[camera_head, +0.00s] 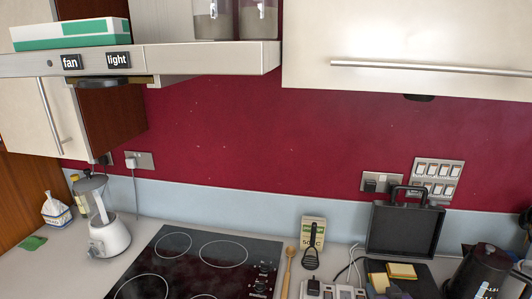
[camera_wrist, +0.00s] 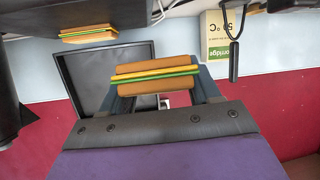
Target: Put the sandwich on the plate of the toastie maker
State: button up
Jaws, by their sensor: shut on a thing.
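My gripper (camera_wrist: 158,80) is shut on a sandwich (camera_wrist: 150,86) with brown bread and yellow and green filling, between its two dark fingers in the wrist view, which is upside down. The toastie maker stands open at the right in the head view, its dark lid (camera_head: 405,230) upright; the lid also shows behind the sandwich in the wrist view (camera_wrist: 90,82). One sandwich (camera_head: 402,271) lies on its dark plate (camera_head: 420,285). Another sandwich (camera_head: 378,283) shows to its left, and I cannot tell whether it is the held one. A second sandwich shows in the wrist view (camera_wrist: 88,34).
A black kettle (camera_head: 478,272) stands right of the toastie maker. Plugs and a power strip (camera_head: 330,290) lie in front of the box.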

jog(key=w+a+r, duration=0.2)
jog(key=w+a, duration=0.1)
jog(key=a, duration=0.5)
jog(key=w+a+r+y, duration=0.1)
jog(key=w+a+r, duration=0.1)
jog(key=a, duration=0.6)
jog(key=w+a+r+n+b, duration=0.1)
jog(key=w+a+r, duration=0.1)
jog(key=w+a, duration=0.3)
jog(key=a, duration=0.2)
jog(key=shift+a, duration=0.4)
jog(key=shift+w+d+r, duration=0.1)
jog(key=s+d+f, duration=0.3)
jog(key=d, duration=0.6)
jog(key=s+d+f, duration=0.2)
jog(key=s+d, duration=0.1)
jog(key=d, duration=0.6)
jog(key=s+d+f+m+h+p, duration=0.1)
jog(key=s+d+f, duration=0.1)
jog(key=s+d, duration=0.9)
jog(key=shift+s+d+f+m+p, duration=0.3)
jog(key=shift+s+d+f+p, duration=0.1)
jog(key=shift+s, duration=0.25)
